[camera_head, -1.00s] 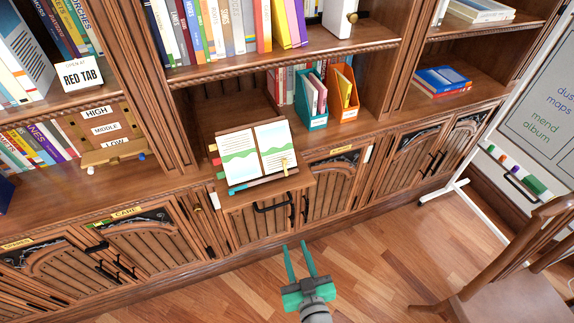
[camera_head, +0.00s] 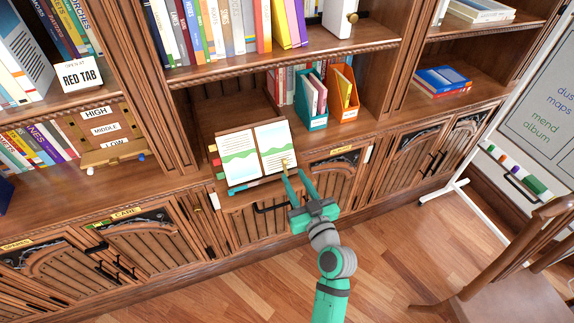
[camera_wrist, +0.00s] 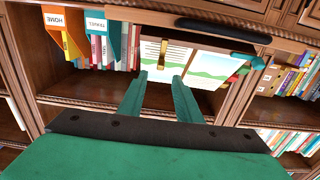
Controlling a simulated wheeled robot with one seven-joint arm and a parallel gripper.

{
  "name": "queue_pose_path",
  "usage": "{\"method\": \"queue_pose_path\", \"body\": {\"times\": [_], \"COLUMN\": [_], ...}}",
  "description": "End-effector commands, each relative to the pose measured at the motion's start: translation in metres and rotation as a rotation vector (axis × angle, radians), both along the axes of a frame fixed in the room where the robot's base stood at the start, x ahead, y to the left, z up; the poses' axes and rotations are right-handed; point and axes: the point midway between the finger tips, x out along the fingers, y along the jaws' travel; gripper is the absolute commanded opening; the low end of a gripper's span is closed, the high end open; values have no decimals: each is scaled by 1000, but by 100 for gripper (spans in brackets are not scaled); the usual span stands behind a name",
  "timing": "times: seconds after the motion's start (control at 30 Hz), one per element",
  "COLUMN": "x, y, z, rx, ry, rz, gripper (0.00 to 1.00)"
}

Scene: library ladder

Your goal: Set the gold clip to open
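The gold clip (camera_head: 285,162) is a small gold piece at the lower right of the open book (camera_head: 242,154), which leans on a wooden stand on the cabinet ledge. In the wrist view the clip (camera_wrist: 163,54) shows as a gold bar lying over the page, just beyond the fingertips. Whether the clip itself is open or closed is too small to tell. My gripper (camera_head: 294,173) is open and empty, its two teal fingers apart. The fingertips are at the book's lower right edge, close to the clip. I cannot tell whether they touch it.
A drawer or door with a dark handle (camera_head: 272,207) lies below the book. Teal (camera_head: 312,98) and orange (camera_head: 343,95) file holders stand on the shelf to the right. A wooden chair (camera_head: 530,265) stands at the lower right.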

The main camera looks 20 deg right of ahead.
Motion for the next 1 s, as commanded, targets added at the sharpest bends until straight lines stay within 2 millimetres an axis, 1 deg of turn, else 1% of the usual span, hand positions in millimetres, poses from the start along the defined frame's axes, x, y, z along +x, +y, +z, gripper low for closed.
{"method": "queue_pose_path", "body": {"times": [0.03, 0.2, 0.4, 0.53, 0.8, 0.83, 0.87, 0.9, 0.93, 0.97, 1.0], "x": [10, 38, 58, 64, 65, 65, 65, 65, 64, 64, 64], "y": [1, 1, 1, 1, 1, 2, 2, 2, 2, 2, 2], "z": [2, 1, 1, 0, 0, 0, 0, 0, 0, 0, 0], "rx": [1, 1, 0, -1, -1, -1, -1, -1, -1, -1, -1], "ry": [-3, -2, -1, 0, 0, 0, 0, 0, 0, 0, 0], "rz": [2, 0, -2, -3, -2, -2, -2, -2, -2, -2, -2], "gripper": [31, 31, 31, 31, 31, 26, 19, 10, 3, 0, 0]}}
